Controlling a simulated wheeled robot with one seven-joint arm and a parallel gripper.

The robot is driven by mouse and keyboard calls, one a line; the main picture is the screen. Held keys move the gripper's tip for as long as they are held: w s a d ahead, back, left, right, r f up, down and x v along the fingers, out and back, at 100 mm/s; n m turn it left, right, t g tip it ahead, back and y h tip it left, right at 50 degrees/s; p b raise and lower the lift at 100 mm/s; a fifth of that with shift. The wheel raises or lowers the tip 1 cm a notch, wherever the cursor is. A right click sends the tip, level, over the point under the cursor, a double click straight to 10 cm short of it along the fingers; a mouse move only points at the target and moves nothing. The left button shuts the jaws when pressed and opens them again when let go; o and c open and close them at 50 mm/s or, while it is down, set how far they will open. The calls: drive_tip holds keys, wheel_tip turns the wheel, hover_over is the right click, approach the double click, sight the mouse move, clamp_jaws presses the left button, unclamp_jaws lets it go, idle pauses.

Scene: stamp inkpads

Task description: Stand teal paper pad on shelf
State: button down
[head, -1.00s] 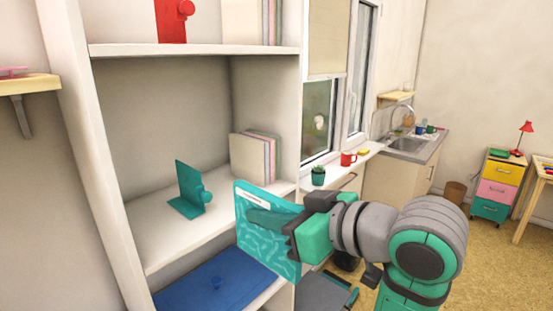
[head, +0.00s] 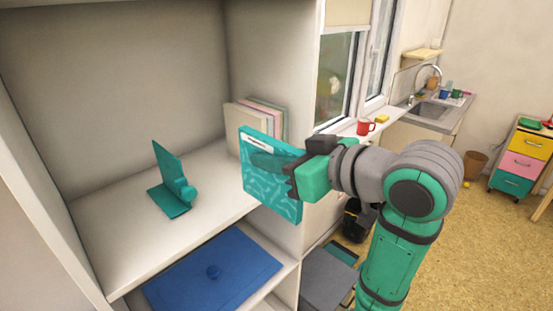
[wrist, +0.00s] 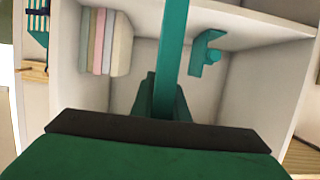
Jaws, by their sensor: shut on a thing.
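The teal paper pad (head: 268,188) is upright in my gripper (head: 296,176), with its patterned cover and white label facing the head camera. My gripper is shut on the pad's right edge. The pad is in front of the shelf (head: 110,240), near its right side. In the wrist view the pad (wrist: 172,50) shows edge-on as a teal strip rising from my gripper (wrist: 163,105). A teal bookend (head: 172,188) stands on the shelf left of the pad; it also shows in the wrist view (wrist: 205,55). The pad hides part of the shelf's right end.
Several pale books (head: 270,118) stand at the shelf's back right, against the side wall. A blue lidded box (head: 215,270) lies on the level below. Shelf room is free around the bookend. A window sill with a red mug (head: 365,127) is to the right.

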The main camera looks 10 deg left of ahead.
drive_tip(key=r+x, duration=0.3)
drive_tip(key=x, duration=1.6)
drive_tip(key=shift+w+a, duration=0.5)
drive_tip(key=shift+a, duration=0.2)
drive_tip(key=shift+w, duration=0.1)
drive_tip(key=shift+d, duration=0.1)
